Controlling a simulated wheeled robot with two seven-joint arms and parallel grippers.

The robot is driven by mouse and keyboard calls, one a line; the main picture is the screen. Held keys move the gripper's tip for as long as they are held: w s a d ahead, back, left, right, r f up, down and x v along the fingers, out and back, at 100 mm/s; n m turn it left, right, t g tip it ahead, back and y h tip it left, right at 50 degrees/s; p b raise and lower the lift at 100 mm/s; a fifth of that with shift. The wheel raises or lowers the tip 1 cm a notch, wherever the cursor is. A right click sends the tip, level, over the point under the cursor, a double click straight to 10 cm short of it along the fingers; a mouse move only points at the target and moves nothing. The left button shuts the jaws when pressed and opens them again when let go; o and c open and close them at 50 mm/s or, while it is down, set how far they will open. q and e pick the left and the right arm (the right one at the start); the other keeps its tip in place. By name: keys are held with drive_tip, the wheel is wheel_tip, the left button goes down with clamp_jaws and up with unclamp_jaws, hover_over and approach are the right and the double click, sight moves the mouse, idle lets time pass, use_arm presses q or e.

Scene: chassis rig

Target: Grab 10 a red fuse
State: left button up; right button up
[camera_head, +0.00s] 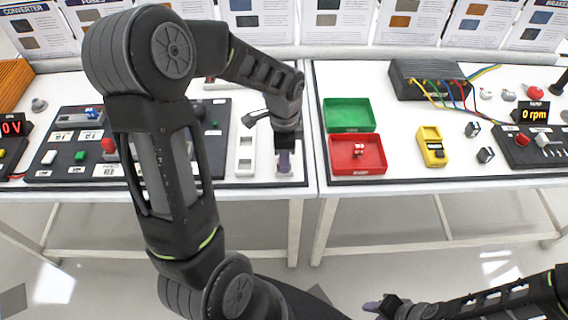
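My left gripper (285,160) points down at the front edge of the left table, over a small white holder (285,178). No red fuse can be made out clearly. My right gripper (378,306) is low at the bottom of the view, in front of the tables and away from the trays. Its finger opening cannot be made out.
A green tray (348,114) sits behind the red one and looks empty. A yellow meter (432,146) and a black box with coloured wires (428,80) stand to the right. A white holder (245,153) and a black control panel (75,150) are on the left table.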

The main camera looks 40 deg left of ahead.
use_arm(q)
drive_tip(key=shift+c, duration=0.6)
clamp_jaws()
